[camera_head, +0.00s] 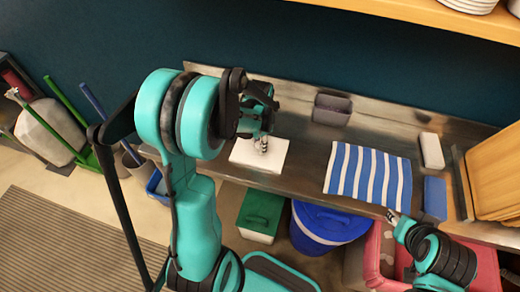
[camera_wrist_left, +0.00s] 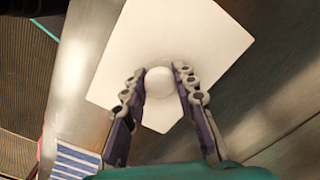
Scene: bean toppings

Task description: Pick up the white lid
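The white lid (camera_head: 250,158) is a flat square with a round knob and shows at the left part of the metal counter. In the left wrist view the lid (camera_wrist_left: 205,40) fills the upper middle, its knob (camera_wrist_left: 160,83) between the two fingertips. My left gripper (camera_head: 262,146) is over the lid from above, its fingertips at either side of the knob. They are touching it or very close; I cannot tell which. My right gripper (camera_head: 393,216) is at the counter's front edge at lower right, away from the lid, too small to read.
A blue-and-white striped cloth (camera_head: 368,176) lies on the counter to the right. A grey container (camera_head: 332,109) stands at the back. A white block (camera_head: 431,151) and a blue block (camera_head: 435,197) are farther right. Green (camera_head: 260,215) and blue (camera_head: 325,225) bins stand below.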

